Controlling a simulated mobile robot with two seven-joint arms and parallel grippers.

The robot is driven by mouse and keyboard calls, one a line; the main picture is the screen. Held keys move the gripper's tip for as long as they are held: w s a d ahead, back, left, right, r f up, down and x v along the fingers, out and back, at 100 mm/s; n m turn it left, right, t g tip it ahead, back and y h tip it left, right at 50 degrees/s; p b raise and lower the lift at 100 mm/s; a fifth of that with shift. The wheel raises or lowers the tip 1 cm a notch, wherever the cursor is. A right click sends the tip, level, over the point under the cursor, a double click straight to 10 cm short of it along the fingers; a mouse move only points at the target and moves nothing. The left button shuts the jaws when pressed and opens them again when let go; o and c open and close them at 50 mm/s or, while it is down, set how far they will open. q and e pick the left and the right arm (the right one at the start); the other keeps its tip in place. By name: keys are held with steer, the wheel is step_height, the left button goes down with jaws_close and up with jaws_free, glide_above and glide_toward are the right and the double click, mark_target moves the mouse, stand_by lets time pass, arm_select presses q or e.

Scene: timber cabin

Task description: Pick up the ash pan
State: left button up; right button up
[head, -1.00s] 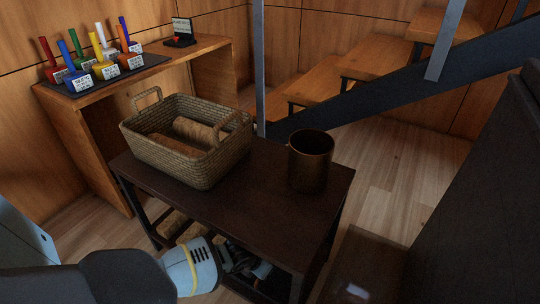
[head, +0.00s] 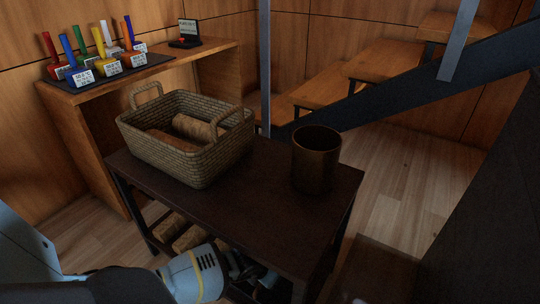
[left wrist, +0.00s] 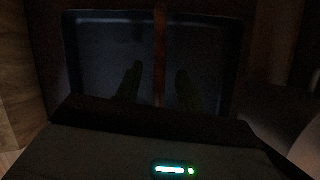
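The ash pan (left wrist: 95,55) appears to be the dark, shallow rectangular pan with a raised rim in the left wrist view. A brown bar (left wrist: 160,40), perhaps its handle, runs lengthwise over its middle. My left gripper (left wrist: 158,78) is open, with its two fingers apart on either side of the bar in the picture. I cannot tell how high the fingers are above the pan. In the head view my left gripper (head: 250,272) is low at the front edge of the dark table, its fingertips unclear. The pan is not discernible there. My right gripper is not in view.
The dark table (head: 235,215) carries a wicker basket (head: 200,165) of logs and a copper-brown pot (head: 316,160). Logs (head: 188,238) lie on its lower shelf. A wooden bench (head: 150,85) with coloured handled items stands behind left; stairs (head: 385,60) rise behind right.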

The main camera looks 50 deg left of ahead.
arm_select(q)
steer(key=shift+f, duration=0.25)
stand_by(0.6)
jaws_close()
stand_by(0.3)
